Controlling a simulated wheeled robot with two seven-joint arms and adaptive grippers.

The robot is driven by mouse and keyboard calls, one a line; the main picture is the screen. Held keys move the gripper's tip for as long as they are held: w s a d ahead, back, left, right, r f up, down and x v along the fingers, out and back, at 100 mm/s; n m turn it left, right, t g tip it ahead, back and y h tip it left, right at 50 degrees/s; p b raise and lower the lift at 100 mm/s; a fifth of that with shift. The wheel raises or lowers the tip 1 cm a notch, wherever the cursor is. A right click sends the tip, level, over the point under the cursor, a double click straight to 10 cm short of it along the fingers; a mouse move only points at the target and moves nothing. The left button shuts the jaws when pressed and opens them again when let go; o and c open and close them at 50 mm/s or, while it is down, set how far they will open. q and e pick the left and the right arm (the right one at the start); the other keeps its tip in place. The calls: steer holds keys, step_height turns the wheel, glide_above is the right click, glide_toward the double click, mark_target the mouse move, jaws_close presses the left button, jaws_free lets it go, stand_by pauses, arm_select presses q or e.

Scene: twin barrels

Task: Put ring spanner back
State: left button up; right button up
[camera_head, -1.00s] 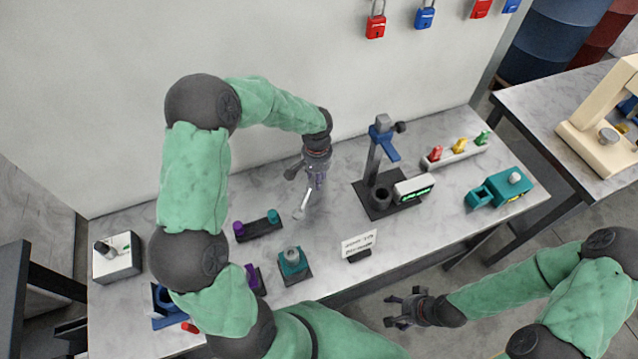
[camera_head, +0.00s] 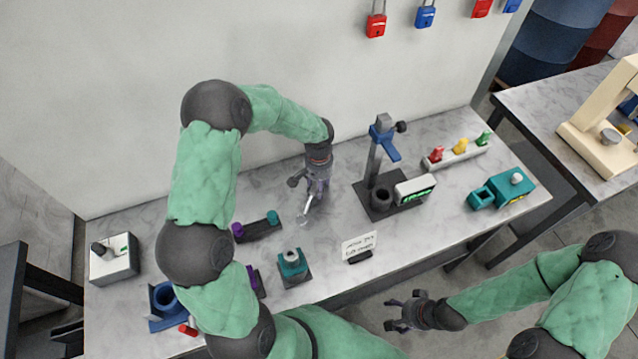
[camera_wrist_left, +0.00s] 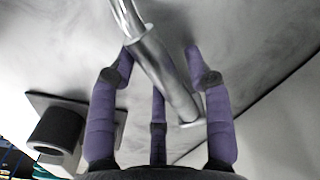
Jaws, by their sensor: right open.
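The ring spanner (camera_head: 305,214) is a shiny metal tool. It hangs at a tilt below my left gripper (camera_head: 314,192), over the middle of the bench. In the left wrist view the spanner's shaft (camera_wrist_left: 162,75) runs slantwise between the purple fingers of my left gripper (camera_wrist_left: 160,55), which are shut on it. Its upper end runs out of the top of that view. I cannot tell whether its lower end touches the bench. My right gripper (camera_head: 398,312) is open and empty, in front of the bench's front edge.
A black stand with a blue clamp (camera_head: 385,143) and dark cup (camera_head: 381,196) stands right of the spanner. A purple-and-teal holder (camera_head: 257,228), a teal block (camera_head: 292,262) and a white sign (camera_head: 359,244) are nearby. The grey wall (camera_head: 130,100) rises behind.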

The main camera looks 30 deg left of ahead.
arm_select(q)
steer(key=shift+r, duration=0.1)
steer(key=shift+r, duration=0.2)
step_height(320, 180, up, 12)
steer(key=p, duration=0.2)
steer(key=shift+p, duration=0.3)
steer(key=shift+f, duration=0.15)
stand_by(0.4)
